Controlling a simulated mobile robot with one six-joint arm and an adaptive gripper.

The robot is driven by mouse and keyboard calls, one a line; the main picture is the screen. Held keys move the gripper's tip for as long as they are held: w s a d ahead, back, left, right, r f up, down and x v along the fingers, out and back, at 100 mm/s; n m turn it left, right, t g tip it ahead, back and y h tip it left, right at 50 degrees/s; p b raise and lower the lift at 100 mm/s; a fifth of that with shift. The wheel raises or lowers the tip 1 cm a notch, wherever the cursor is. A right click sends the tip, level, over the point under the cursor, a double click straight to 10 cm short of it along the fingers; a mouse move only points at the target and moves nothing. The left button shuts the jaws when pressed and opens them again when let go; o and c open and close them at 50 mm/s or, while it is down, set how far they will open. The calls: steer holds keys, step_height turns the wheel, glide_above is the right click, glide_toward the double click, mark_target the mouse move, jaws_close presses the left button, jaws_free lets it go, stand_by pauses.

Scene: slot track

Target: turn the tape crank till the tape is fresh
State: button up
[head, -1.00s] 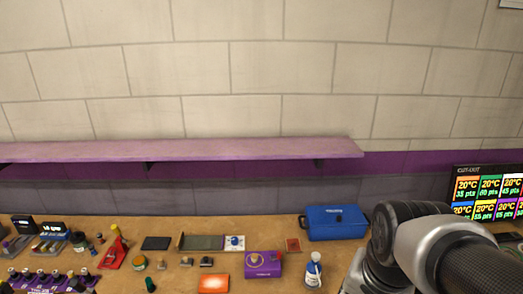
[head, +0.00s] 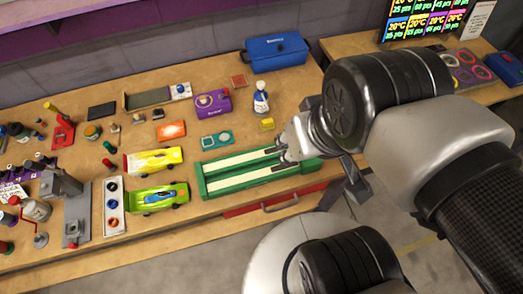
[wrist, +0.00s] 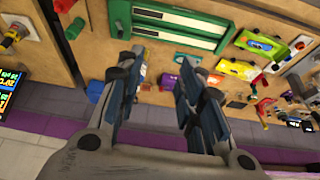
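A long grey-green strip (head: 148,97) lies near the back of the bench. A white plate with a blue knob (head: 181,90) sits at its right end; this looks like the tape and its crank, though the strip's surface is too small to judge. My gripper (head: 279,150) is in front and to the right of it, above the right part of the green slot track (head: 207,181), apart from the knob. In the wrist view my gripper (wrist: 159,65) has its fingers spread with nothing between them. The green track (wrist: 180,42) shows beyond them.
A blue toolbox (head: 276,50) is at the back. A yellow car (head: 153,160) and green car (head: 158,198) lie left of the track.

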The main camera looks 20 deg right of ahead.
steer(key=w+d+f+n+g, duration=0.1)
steer(key=w+d+n, duration=0.2)
steer(key=w+n, duration=0.25)
steer(key=w+d+f+n+g, duration=0.1)
steer(key=w+d+n+g, duration=0.1)
steer(key=w+n, duration=0.35)
steer(key=w+d+f+n+g, duration=0.2)
steer(key=w+d+f+n, duration=0.4)
steer(key=w+f+n, duration=0.25)
steer(key=f+b, duration=0.1)
steer(key=f, duration=0.4)
steer(key=f+b, duration=0.2)
steer(key=f, duration=0.3)
steer(key=f+b, duration=0.1)
steer(key=f, duration=0.5)
steer(key=shift+s+d+f+b, duration=0.1)
steer(key=shift+s+d+b, duration=0.05)
steer(key=shift+s+b, duration=0.25)
steer(key=shift+c, duration=0.4)
jaws_close()
